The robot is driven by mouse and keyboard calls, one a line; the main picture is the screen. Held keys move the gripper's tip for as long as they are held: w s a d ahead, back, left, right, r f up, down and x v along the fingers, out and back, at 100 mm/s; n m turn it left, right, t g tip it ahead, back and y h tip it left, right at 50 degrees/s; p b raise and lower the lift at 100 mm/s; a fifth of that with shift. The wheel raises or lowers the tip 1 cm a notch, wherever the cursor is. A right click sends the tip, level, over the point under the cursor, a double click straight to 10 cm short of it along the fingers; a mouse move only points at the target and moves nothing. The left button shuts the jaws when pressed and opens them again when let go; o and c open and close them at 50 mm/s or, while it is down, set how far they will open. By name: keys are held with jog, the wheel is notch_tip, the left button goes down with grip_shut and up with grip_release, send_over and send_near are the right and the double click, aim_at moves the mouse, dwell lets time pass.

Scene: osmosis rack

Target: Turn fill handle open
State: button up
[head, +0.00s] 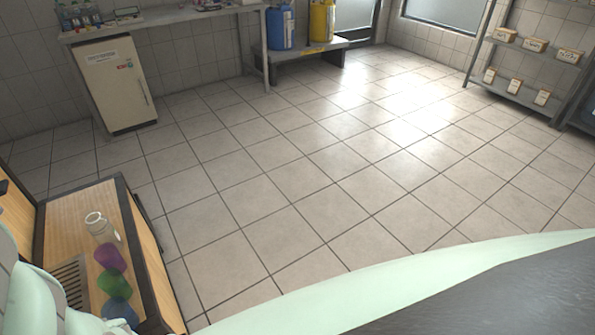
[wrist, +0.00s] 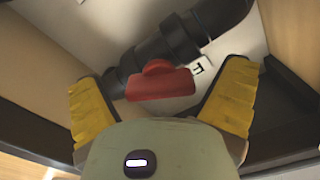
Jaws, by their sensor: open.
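In the wrist view, a red valve handle (wrist: 160,81) sits on a black pipe (wrist: 170,46) that runs diagonally across the picture. A small white label with a dark mark (wrist: 200,68) is just right of the handle. My gripper (wrist: 163,92) is open, with one yellow finger on each side of the handle. Gaps show between the handle and both fingers, and the handle is not gripped. In the head view, neither the handle nor my gripper shows.
The tiled floor (head: 300,180) is clear.

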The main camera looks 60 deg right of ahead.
jog(key=shift+c, duration=0.4)
jog(key=c, duration=1.1)
jog(key=shift+n, duration=0.3)
jog(key=shift+b, duration=0.45)
jog(key=n+b, duration=0.1)
jog(key=n, duration=0.2)
jog(key=shift+b, duration=0.3)
jog(key=shift+w+n+b, duration=0.1)
jog(key=shift+n+b, duration=0.5)
jog(key=shift+n, duration=0.5)
